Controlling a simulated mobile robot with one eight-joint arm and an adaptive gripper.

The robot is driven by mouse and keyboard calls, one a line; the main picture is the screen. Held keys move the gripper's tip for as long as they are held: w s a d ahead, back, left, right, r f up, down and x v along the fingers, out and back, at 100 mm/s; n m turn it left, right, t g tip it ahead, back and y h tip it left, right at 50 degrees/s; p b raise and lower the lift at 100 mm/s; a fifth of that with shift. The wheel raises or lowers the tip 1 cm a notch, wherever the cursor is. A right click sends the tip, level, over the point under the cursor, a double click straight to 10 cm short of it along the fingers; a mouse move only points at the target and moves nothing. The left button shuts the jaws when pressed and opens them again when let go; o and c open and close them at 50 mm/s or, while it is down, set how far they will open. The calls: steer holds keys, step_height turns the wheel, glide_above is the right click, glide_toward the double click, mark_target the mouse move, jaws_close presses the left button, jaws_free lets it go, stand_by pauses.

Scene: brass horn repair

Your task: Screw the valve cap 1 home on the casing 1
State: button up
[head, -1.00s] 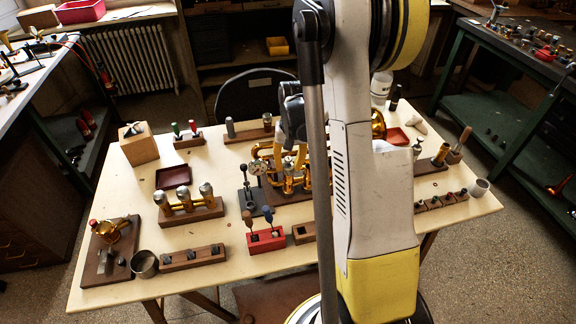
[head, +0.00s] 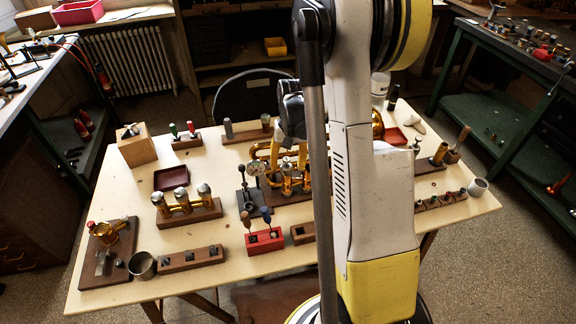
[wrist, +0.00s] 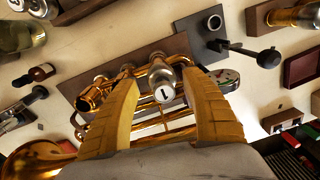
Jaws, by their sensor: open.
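My gripper (wrist: 160,78) is open, with its two yellow fingers pointing at the brass horn (wrist: 180,135). Valve cap 1 (wrist: 164,93), a silver cylinder with a white top marked "1", stands between the fingers, with a gap on both sides. It appears to sit on top of casing 1; the joint below it is hidden, so I cannot tell how far it is seated. In the head view my gripper (head: 291,150) is over the horn (head: 262,152), partly hidden by my arm.
A black-handled lever tool (wrist: 262,57) stands close to the horn. A wooden block with three brass valves (head: 190,213), a red holder with tools (head: 265,240) and a dark red tray (head: 172,178) stand to the left. Bare table lies between them.

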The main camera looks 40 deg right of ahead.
steer(key=r, duration=1.1)
steer(key=shift+s+d+r, duration=0.25)
steer(key=s+a+r+n+t, duration=0.3)
steer(key=s+a, duration=0.3)
steer(key=a, duration=0.5)
steer(key=s+a+r+n+t, duration=0.3)
steer(key=s+a+r, duration=0.1)
steer(key=a, duration=0.8)
steer(key=shift+s+a+r+n+h, duration=0.3)
steer(key=shift+s+n, duration=0.1)
steer(key=shift+s, duration=0.45)
steer(key=shift+o, duration=0.3)
steer(key=shift+s+a+f+t, duration=0.15)
steer(key=shift+s+a+t, duration=0.15)
steer(key=shift+a+t, duration=0.1)
steer(key=shift+w+d, duration=0.1)
